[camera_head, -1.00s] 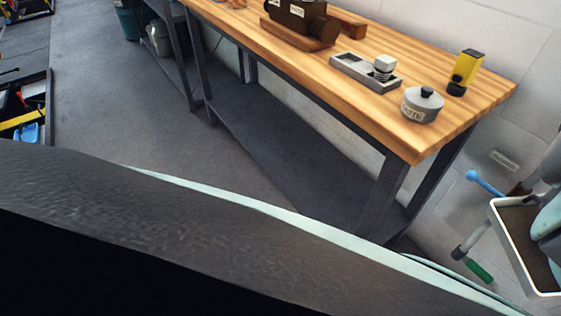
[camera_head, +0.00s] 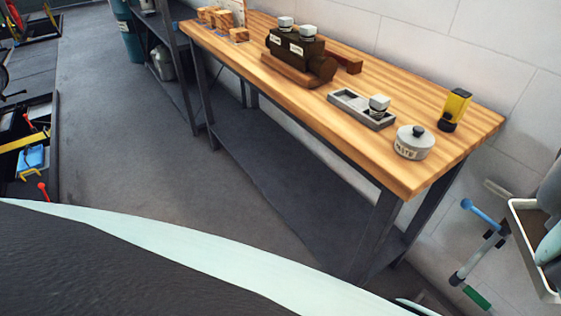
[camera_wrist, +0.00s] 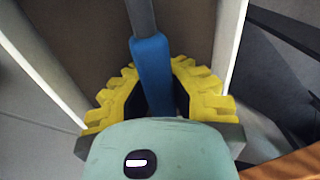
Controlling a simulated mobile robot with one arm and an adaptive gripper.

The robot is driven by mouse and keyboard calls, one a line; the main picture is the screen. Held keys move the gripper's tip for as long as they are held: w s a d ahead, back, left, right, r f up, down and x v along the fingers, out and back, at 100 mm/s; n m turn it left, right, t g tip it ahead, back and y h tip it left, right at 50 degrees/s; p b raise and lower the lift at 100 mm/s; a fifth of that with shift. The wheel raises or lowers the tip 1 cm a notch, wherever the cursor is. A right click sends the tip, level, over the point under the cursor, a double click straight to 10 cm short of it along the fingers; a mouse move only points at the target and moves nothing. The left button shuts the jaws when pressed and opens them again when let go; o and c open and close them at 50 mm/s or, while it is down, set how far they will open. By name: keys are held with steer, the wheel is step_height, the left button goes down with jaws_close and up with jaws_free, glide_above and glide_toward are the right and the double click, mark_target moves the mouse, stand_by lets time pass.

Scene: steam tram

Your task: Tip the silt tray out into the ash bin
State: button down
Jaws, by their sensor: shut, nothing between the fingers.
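I cannot pick out the silt tray for sure. A white-rimmed tray (camera_head: 527,246) with a brown bottom stands at the right edge of the head view, partly hidden by my arm. My gripper (camera_wrist: 158,80), with yellow fingers, is shut and empty over a brown surface between white walls in the wrist view. A blue handle (camera_wrist: 152,62) on a grey shaft shows beyond the fingers, not held. I cannot name the ash bin for sure; a teal drum (camera_head: 124,35) and a grey pot-like container (camera_head: 163,62) stand at the far upper left.
A wooden bench (camera_head: 290,95) runs along the wall, bearing a dark block with caps (camera_head: 297,58), a grey compartment tray (camera_head: 347,100), a lidded pot (camera_head: 412,145) and a yellow lamp-like item (camera_head: 455,108). Open floor (camera_head: 110,140) lies left; a tool case (camera_head: 30,150) sits beyond.

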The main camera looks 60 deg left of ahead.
steer(key=shift+w+a+r+m+p, duration=0.1)
steer(key=shift+w+r+m+p, duration=0.25)
steer(key=shift+r+p, duration=1.15)
steer(key=shift+w+a+r+m+p, duration=0.2)
steer(key=shift+r+m+p, duration=0.2)
steer(key=shift+r, duration=2.25)
steer(key=shift+w+a+r+m+p, duration=0.1)
steer(key=shift+w+r+m+p, duration=0.55)
steer(key=shift+r, duration=1.4)
